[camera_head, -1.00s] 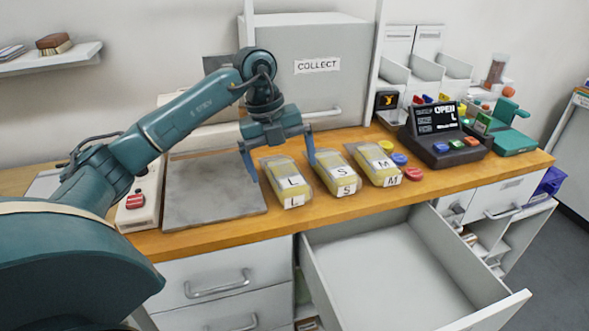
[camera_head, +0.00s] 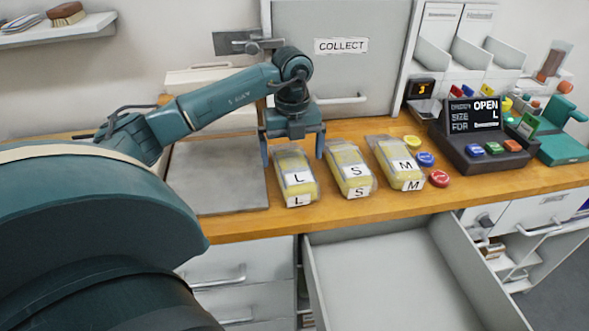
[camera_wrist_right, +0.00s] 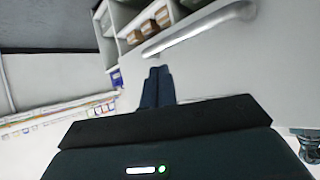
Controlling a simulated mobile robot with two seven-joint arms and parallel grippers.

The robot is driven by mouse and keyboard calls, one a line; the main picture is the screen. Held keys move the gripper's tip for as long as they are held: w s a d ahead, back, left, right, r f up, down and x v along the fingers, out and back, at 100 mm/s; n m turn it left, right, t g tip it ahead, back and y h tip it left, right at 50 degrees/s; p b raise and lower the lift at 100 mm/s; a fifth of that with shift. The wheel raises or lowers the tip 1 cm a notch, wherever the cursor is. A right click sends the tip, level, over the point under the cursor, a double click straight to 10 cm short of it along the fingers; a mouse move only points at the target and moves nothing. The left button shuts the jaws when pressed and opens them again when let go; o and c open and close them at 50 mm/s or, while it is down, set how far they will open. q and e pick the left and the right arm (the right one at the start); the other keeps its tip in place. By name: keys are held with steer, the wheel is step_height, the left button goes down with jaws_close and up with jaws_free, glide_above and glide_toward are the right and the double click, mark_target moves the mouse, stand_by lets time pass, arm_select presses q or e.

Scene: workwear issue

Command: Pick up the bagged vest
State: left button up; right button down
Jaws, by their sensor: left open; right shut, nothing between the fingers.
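Three clear bags with yellow vests lie in a row on the wooden counter, labelled L (camera_head: 299,181), S (camera_head: 351,172) and M (camera_head: 402,165). My left gripper (camera_head: 292,157) points down at the far end of the L bag. It is open, one finger to the left of that bag and the other between the L and S bags. I cannot tell whether the fingers touch it. My right gripper (camera_wrist_right: 157,87) is shut and empty in the right wrist view, near a drawer handle.
A display (camera_head: 475,115) reads OPEN and SIZE L. A grey plate (camera_head: 215,180) lies left of the bags. A grey COLLECT cabinet (camera_head: 340,75) stands behind. Coloured discs, one red (camera_head: 438,178), lie right of the bags. An open empty drawer (camera_head: 390,275) juts out below the counter.

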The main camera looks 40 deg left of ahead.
mark_target(294, 165)
arm_select(q)
steer(key=f, duration=0.3)
steer(key=f+p, duration=0.1)
steer(key=f, duration=0.1)
steer(key=shift+w, duration=0.25)
steer(key=shift+c, duration=0.5)
steer(key=shift+r, duration=0.1)
steer(key=c, duration=1)
